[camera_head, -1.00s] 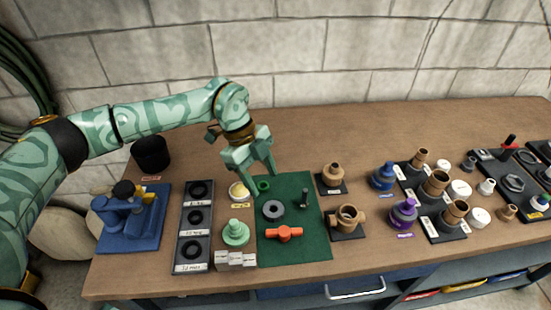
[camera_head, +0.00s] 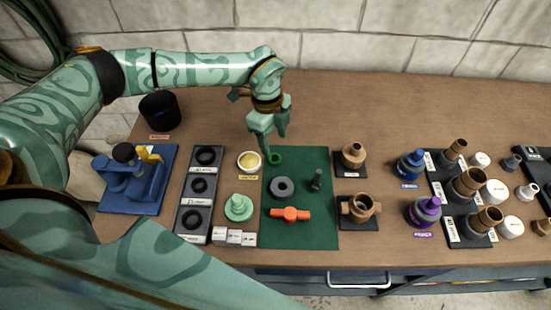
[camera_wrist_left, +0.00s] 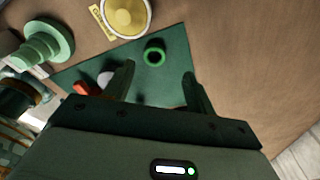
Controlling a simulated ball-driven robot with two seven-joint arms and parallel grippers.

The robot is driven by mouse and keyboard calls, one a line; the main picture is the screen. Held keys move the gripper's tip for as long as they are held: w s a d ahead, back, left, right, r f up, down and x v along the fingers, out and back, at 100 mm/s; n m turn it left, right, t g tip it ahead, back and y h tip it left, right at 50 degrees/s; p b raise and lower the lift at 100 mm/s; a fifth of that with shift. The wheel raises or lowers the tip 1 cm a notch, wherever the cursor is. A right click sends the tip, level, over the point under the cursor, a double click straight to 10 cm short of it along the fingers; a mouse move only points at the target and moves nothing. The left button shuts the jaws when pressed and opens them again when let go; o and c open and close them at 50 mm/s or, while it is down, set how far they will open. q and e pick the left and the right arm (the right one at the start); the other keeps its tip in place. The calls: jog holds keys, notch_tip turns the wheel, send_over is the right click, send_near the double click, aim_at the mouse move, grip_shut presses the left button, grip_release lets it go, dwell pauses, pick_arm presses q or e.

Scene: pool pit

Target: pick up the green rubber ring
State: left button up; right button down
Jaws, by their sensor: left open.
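The green rubber ring (camera_head: 274,158) lies at the back left corner of the dark green mat (camera_head: 318,168). It also shows whole in the left wrist view (camera_wrist_left: 154,55), lying flat just beyond the fingertips and roughly midway between them. My left gripper (camera_head: 274,146) points down over the ring, its fingers apart and empty. In the left wrist view the open fingers (camera_wrist_left: 158,78) stand on either side of the mat's corner. In the head view the fingers are close to the ring; I cannot tell their exact height. My right gripper is in neither view.
A yellow-filled dish (camera_head: 249,162) is close left. A brown fitting (camera_head: 353,155) stands right. The wood behind is clear.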

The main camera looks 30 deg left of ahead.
aim_at(275, 161)
pick_arm(q)
jog(key=f, duration=0.3)
jog(key=s+f+b, duration=0.1)
jog(key=f, duration=0.1)
jog(key=shift+d+f, duration=0.1)
jog(key=shift+d, duration=0.2)
jog(key=c, duration=1.1)
